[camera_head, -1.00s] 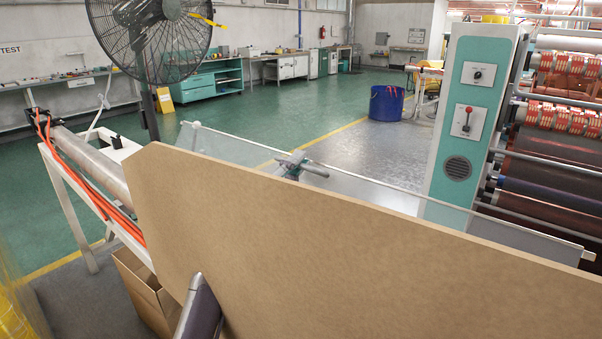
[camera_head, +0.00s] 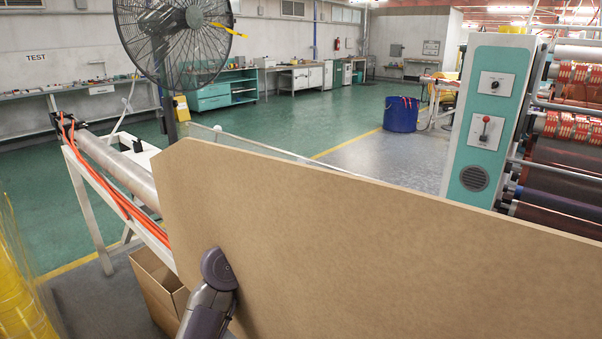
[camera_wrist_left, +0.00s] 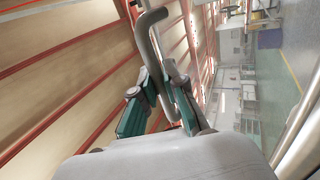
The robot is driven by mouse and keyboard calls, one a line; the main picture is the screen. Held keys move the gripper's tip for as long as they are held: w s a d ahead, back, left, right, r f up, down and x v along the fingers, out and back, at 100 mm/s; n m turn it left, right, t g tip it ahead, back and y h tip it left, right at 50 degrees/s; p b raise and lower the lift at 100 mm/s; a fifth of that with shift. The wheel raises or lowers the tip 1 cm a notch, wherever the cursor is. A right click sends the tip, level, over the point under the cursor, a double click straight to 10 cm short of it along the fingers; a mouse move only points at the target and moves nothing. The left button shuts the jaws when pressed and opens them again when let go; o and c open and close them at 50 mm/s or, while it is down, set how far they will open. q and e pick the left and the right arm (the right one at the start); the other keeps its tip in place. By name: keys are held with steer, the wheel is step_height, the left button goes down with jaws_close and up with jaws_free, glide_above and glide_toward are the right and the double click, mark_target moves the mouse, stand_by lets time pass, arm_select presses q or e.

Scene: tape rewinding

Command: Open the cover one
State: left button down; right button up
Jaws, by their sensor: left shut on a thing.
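The cover (camera_head: 262,146) is a clear sheet with a thin light rim. In the head view only a strip of it shows above a large brown board, which hides the rest. My left gripper (camera_wrist_left: 157,82) has teal fingers and is shut on a grey bent handle (camera_wrist_left: 143,42) in the left wrist view. In the head view the gripper and handle are hidden behind the board. I cannot tell from these frames how the handle joins the cover. My right gripper is not in view.
The brown board (camera_head: 370,240) fills the lower middle. A teal-and-white machine cabinet (camera_head: 487,120) with rollers stands at right. A black fan (camera_head: 172,40), a cardboard box (camera_head: 158,285) and a white frame with a long roller (camera_head: 115,165) are at left. Green floor lies open behind.

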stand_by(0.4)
arm_select(q)
steer(key=c, duration=1.5)
jaws_free()
steer(key=shift+s+a+f, duration=0.1)
steer(key=v, duration=1.1)
steer(key=shift+s+a+f, duration=0.15)
steer(key=shift+s+a, duration=0.05)
steer(key=shift+s, duration=0.15)
